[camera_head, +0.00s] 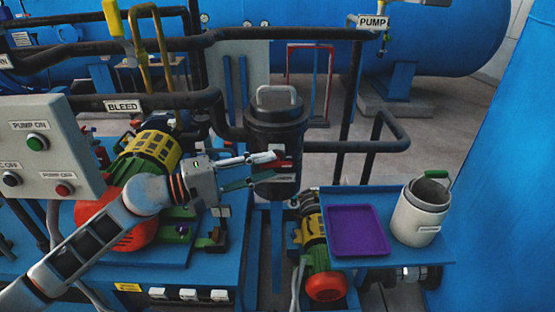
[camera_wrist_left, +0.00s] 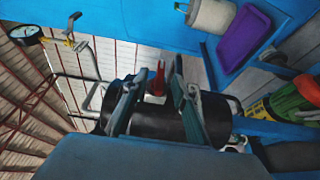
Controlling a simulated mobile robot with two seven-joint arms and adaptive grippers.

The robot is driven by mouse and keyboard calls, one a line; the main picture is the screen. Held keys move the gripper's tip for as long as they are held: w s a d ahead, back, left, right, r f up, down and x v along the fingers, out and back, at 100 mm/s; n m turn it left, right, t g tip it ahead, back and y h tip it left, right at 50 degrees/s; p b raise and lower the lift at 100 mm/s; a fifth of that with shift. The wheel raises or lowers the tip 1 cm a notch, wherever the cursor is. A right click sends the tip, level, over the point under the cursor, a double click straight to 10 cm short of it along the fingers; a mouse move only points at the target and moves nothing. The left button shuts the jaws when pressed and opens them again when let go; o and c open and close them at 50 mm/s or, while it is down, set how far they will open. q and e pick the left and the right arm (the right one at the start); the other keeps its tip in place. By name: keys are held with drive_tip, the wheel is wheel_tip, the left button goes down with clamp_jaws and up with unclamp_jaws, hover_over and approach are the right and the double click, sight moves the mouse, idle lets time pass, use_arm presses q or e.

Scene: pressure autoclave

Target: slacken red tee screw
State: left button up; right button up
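The red tee screw (camera_head: 284,164) is on the front of the black canister-like vessel (camera_head: 275,125), which has a grey handle on its lid. My left gripper (camera_head: 268,169) reaches in from the left with its fingers close to the screw. In the left wrist view the red tee screw (camera_wrist_left: 157,80) shows between the two fingers of the left gripper (camera_wrist_left: 156,74), with gaps on both sides. The fingers are apart and hold nothing that I can see. Part of the screw is hidden in the head view. My right gripper is not in view.
A grey control panel (camera_head: 45,150) and a red-and-yellow pump (camera_head: 145,160) stand at left. Black pipes (camera_head: 150,102) run around the vessel. At right, a blue stand holds a purple tray (camera_head: 358,230) and a white canister (camera_head: 418,215).

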sight(269, 167)
use_arm(q)
drive_tip(key=shift+p+x, duration=0.3)
drive_tip(key=shift+x, duration=0.85)
drive_tip(key=shift+w+d, duration=0.1)
drive_tip(key=shift+d, duration=0.35)
clamp_jaws()
drive_tip(key=shift+f, duration=0.1)
